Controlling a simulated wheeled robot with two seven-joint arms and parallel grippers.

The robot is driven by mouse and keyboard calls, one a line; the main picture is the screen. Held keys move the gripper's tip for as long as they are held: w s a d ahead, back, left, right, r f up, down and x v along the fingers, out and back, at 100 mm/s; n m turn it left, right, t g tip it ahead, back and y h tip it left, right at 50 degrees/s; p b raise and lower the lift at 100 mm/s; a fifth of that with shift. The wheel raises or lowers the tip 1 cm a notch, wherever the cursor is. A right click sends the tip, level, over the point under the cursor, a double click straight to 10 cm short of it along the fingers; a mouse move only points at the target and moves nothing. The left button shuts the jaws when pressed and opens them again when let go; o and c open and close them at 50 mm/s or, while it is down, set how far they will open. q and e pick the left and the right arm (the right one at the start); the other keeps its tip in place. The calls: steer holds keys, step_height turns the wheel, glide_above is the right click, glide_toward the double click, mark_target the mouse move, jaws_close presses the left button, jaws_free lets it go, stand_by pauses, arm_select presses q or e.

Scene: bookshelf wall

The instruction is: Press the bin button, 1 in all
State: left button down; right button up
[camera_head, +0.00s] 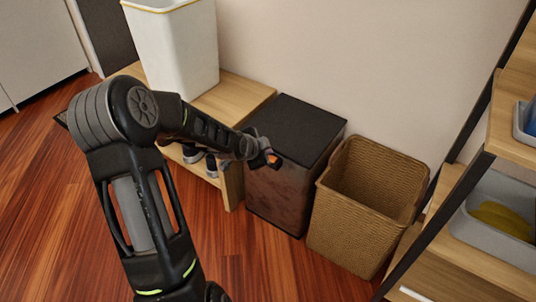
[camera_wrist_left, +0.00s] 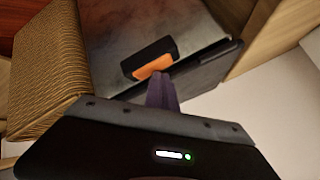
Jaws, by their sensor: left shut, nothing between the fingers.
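The bin (camera_head: 300,130) is a box with a black flat lid and brownish metallic sides, standing against the wall. In the left wrist view its front face (camera_wrist_left: 205,25) carries a small orange-and-black button (camera_wrist_left: 152,66) near the lid edge. Some orange also shows at the bin's upper front edge in the head view. My left gripper (camera_head: 264,155) is in front of that upper edge. Its shut, empty fingers (camera_wrist_left: 162,88) point at the orange part and overlap it in the left wrist view. I cannot tell whether they touch it. My right gripper is not in view.
An open wicker basket (camera_head: 368,200) stands close right of the bin. On the left is a low wooden bench (camera_head: 240,93) with a white container (camera_head: 178,55) on it and shoes below. A shelf unit (camera_head: 450,205) stands on the right. The wooden floor (camera_head: 270,265) in front is clear.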

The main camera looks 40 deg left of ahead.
arm_select(q)
steer(key=shift+r+p, duration=0.8)
steer(key=shift+r, duration=0.2)
step_height(320, 180, up, 5)
steer(key=p, duration=0.4)
stand_by(0.9)
